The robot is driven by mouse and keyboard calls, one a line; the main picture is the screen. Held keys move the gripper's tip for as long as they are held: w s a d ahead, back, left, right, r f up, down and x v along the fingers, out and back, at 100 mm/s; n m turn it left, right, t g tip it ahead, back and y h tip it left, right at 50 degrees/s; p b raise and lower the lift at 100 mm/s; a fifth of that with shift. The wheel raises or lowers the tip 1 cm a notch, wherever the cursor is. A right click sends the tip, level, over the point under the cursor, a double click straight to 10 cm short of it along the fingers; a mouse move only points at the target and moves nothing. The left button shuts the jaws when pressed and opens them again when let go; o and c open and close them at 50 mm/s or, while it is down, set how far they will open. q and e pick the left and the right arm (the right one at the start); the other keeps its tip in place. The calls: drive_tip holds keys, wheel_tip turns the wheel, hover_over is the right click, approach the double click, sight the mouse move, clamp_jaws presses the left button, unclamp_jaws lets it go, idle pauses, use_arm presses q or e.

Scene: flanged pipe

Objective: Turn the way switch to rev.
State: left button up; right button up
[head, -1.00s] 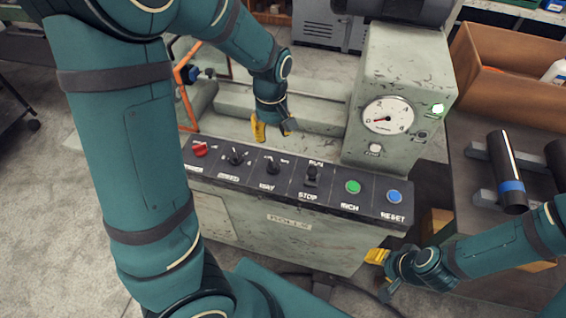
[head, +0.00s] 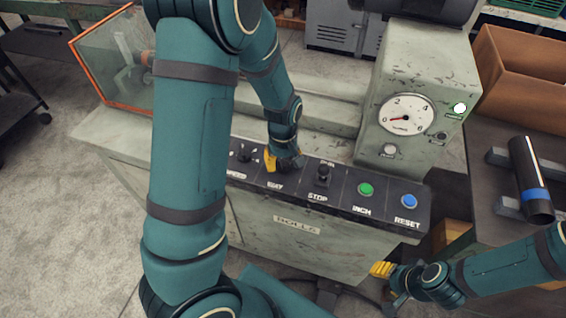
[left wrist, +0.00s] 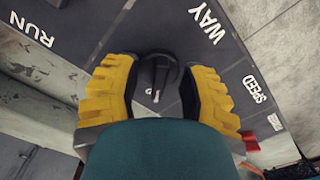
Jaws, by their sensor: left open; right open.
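The way switch (left wrist: 160,70) is a black rotary knob on the dark control panel, below the white word WAY in the left wrist view. A thin white mark on it points toward the bottom of that picture. Position lettering near it is mostly hidden, so I cannot read its setting. My left gripper (left wrist: 162,92) is open, with one yellow finger on each side of the knob; contact is not clear. In the head view my left gripper (head: 284,160) is down at the panel and hides the knob. My right gripper (head: 386,274) is open and empty, in front of the machine's right end.
On the panel, the speed knob (head: 243,152) is left of the left gripper; the run/stop switch (head: 323,172), green inch button (head: 365,189) and blue reset button (head: 409,201) are right. A red knob (left wrist: 250,142) shows in the wrist view. A gauge housing (head: 420,80) rises behind the panel.

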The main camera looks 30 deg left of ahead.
use_arm(q)
clamp_jaws()
idle(0.5)
drive_tip(key=m, duration=0.3)
drive_tip(key=shift+s+p, duration=0.1)
drive_tip(key=shift+p, duration=0.2)
drive_tip(key=m, duration=0.3)
drive_tip(key=shift+a+m, duration=0.1)
drive_tip(key=shift+m, duration=0.3)
drive_tip(key=m, duration=0.3)
drive_tip(key=shift+a, duration=0.1)
drive_tip(key=shift+f+m+p, duration=0.1)
drive_tip(key=shift+m+p, duration=0.25)
drive_tip(key=shift+m, duration=1.65)
